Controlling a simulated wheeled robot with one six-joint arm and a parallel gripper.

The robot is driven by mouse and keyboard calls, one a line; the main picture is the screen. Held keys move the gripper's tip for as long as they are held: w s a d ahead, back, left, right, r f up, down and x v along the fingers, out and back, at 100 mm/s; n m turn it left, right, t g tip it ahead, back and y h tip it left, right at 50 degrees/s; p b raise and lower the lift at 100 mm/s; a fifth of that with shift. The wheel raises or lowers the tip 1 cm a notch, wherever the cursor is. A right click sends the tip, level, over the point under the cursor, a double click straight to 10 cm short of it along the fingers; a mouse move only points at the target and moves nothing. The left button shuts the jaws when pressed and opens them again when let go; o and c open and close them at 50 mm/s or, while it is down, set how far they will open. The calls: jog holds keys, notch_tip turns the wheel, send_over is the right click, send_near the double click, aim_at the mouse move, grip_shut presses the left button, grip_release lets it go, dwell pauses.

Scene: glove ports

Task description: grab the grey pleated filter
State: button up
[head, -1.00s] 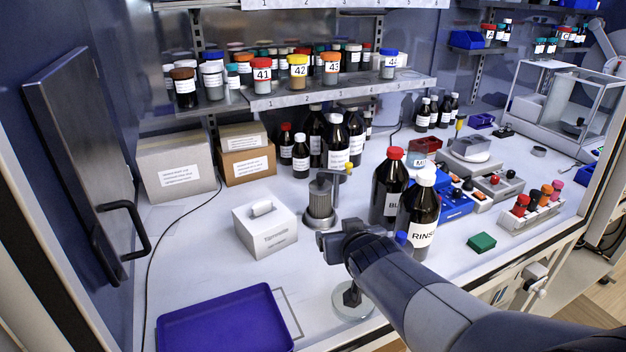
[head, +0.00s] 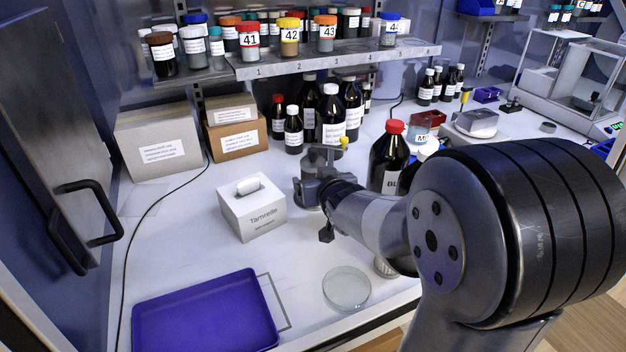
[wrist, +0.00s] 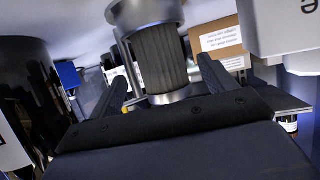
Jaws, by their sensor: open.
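The filter appears between or just beyond the fingertips; contact cannot be told. In the head view my gripper (head: 308,190) is right at the filter.
A white tissue box (head: 252,212) stands just left of my gripper. Dark bottles (head: 387,158) stand close on the right, partly behind my arm. A glass dish (head: 347,288) and an empty purple tray (head: 205,318) lie at the front. A shelf (head: 335,62) with jars hangs above.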

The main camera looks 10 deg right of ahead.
aim_at(313, 175)
jog(key=shift+x, duration=2.1)
jog(key=shift+a+r, duration=0.1)
jog(key=shift+a, duration=0.05)
jog(key=shift+c, duration=0.3)
jog(key=c, duration=1.1)
